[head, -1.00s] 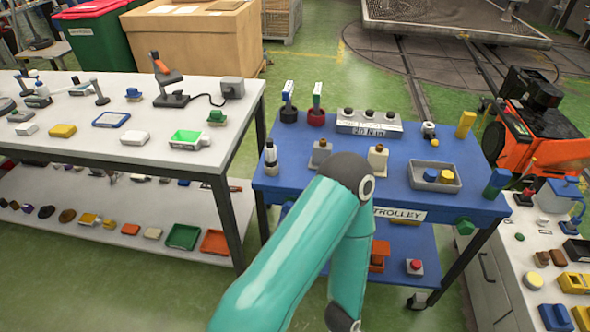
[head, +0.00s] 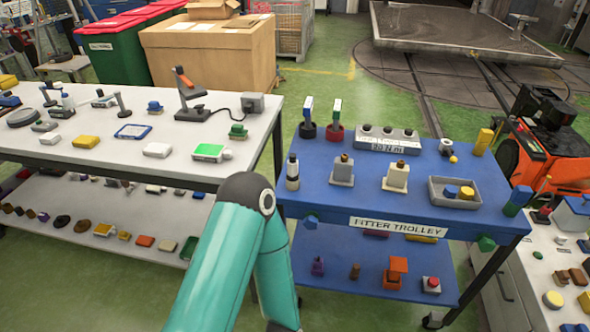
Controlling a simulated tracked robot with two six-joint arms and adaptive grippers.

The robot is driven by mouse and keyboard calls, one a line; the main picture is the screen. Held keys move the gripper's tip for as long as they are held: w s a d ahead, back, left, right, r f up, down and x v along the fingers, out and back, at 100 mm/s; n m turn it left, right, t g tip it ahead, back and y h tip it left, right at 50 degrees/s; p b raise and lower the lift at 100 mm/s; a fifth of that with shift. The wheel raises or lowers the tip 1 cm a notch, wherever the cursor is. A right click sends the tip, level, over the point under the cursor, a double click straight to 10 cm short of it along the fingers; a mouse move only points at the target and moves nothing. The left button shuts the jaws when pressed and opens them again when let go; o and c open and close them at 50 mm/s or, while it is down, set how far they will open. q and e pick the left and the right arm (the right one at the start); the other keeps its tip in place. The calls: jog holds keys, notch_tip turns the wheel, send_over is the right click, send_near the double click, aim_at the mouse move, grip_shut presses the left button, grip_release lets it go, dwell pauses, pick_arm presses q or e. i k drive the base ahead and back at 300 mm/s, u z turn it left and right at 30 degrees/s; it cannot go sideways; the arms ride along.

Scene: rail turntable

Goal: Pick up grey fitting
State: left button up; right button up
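A grey fitting (head: 342,170), a block with a brown knob on top, stands upright on the blue trolley top (head: 318,202). A similar cream fitting (head: 396,177) stands to its right, apart from it. One of my teal arms rises from the bottom of the head view, bends left of the trolley label and drops out of the frame. Neither gripper is in view, so what they hold cannot be seen.
A grey tray (head: 458,203) with blue and yellow pieces is at right. A grey box with dark knobs (head: 387,140) sits behind. A white bench (head: 60,160) is at left.

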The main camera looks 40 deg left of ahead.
aim_at(342, 175)
jog(key=z, duration=1.35)
jog(key=i, duration=0.1)
jog(key=u, duration=2.85)
jog(key=i, duration=1)
jog(key=z, duration=0.2)
